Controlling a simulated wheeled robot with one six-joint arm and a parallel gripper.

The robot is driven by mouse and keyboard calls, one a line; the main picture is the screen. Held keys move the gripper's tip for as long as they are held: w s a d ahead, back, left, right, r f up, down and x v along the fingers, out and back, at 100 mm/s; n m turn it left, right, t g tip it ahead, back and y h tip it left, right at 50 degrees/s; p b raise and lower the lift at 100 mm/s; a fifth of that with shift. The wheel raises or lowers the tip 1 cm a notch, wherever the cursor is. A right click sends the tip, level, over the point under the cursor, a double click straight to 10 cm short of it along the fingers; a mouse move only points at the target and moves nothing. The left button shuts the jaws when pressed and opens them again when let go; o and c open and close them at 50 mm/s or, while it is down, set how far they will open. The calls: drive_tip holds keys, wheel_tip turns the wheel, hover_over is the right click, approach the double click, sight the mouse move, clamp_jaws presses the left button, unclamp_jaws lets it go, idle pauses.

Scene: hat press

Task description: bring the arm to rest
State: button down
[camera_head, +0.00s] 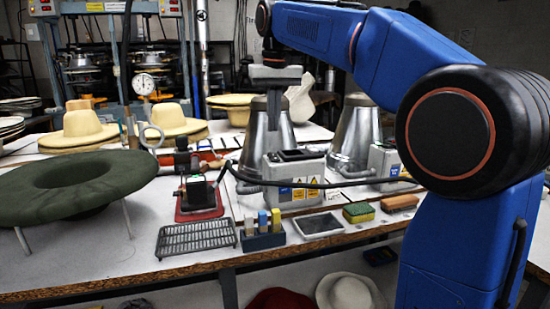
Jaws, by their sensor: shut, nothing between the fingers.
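My arm reaches in from the right, blue with black joints, and bends over the table to the upper middle. My gripper (273,118) hangs pointing down from the wrist. Its fingers are shut with nothing between them. It appears in front of a conical metal vessel (288,136) and above a grey box with warning labels (297,178). The gap between the fingertips and these things is hard to judge from this one view.
A dark green wide-brimmed hat (60,185) sits on a stand at left. Yellow hats (85,128) lie behind it. A wire rack (196,238), blue holder (263,238), grey tray (319,225), sponge (358,212) and brush (400,202) line the table's front. A black cable crosses the middle.

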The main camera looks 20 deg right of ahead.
drive_tip(key=shift+s, duration=0.1)
drive_tip(key=s+d+f+t, duration=0.1)
drive_tip(key=s+d+f, duration=0.2)
drive_tip(key=s+f, duration=1.3)
drive_tip(key=s+d+f+t, duration=0.2)
drive_tip(key=s+d+f, duration=0.2)
drive_tip(key=s+f, duration=1.2)
drive_tip(key=shift+s+f, duration=0.25)
drive_tip(key=shift+s, duration=0.3)
drive_tip(key=w+a+r+n+g, duration=0.1)
drive_tip(key=w+a+r+n, duration=0.2)
drive_tip(key=w+r+n, duration=0.6)
drive_tip(key=w+a+r+n+g, duration=0.2)
drive_tip(key=w+r+n, duration=0.7)
drive_tip(key=w+r, duration=1.3)
drive_tip(key=shift+a+r, duration=1.1)
drive_tip(key=shift+r, duration=3.25)
